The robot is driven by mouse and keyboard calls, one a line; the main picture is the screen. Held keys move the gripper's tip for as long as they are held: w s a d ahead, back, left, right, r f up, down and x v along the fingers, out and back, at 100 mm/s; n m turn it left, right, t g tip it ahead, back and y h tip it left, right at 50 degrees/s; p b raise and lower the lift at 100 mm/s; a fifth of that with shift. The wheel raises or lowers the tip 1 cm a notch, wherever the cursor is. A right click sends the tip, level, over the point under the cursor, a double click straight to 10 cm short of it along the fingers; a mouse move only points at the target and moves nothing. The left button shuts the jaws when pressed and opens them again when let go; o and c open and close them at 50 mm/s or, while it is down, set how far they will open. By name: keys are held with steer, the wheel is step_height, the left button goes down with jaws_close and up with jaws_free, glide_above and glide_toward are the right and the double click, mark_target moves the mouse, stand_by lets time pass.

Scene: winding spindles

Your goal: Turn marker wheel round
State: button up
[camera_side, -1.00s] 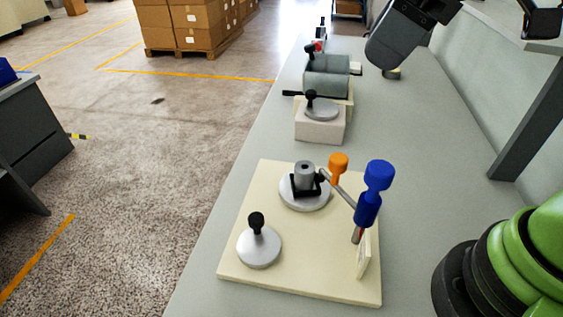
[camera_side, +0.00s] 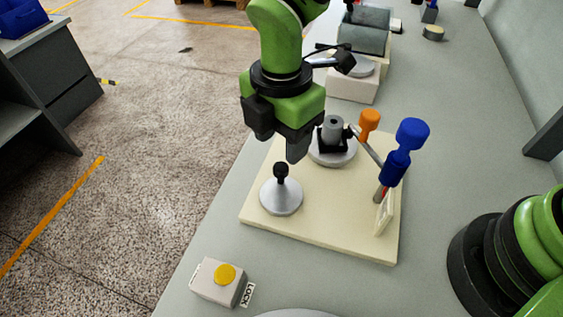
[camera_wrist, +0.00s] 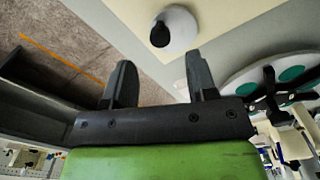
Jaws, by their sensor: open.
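A small silver wheel with a black knob (camera_side: 281,197) lies on the front left of the cream board (camera_side: 330,232). It shows in the wrist view as a pale disc (camera_wrist: 181,33) with its black knob, beyond my fingertips. My gripper (camera_side: 297,150) points down, just above and behind this knob, and does not touch it. In the wrist view its two fingers (camera_wrist: 160,78) stand apart with nothing between them. A second, larger disc with a grey hub (camera_side: 333,128) sits behind it. I cannot tell which of the two is the marker wheel.
An orange-topped lever (camera_side: 369,121) and a blue handle (camera_side: 405,150) stand at the board's right. A box with a yellow button (camera_side: 224,275) and a LOCK label sits in front. A grey roller unit (camera_side: 362,38) is behind.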

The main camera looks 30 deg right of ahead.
mark_target(286, 167)
step_height(286, 167, down, 7)
steer(key=shift+r, duration=0.1)
steer(key=shift+c, duration=0.2)
steer(key=c, duration=0.9)
steer(key=shift+s+d+m, duration=0.1)
steer(key=shift+d+m, duration=0.05)
steer(key=shift+m, duration=0.65)
steer(key=shift+s+d+m, duration=0.1)
steer(key=shift+d+m, duration=0.05)
steer(key=shift+m, duration=0.65)
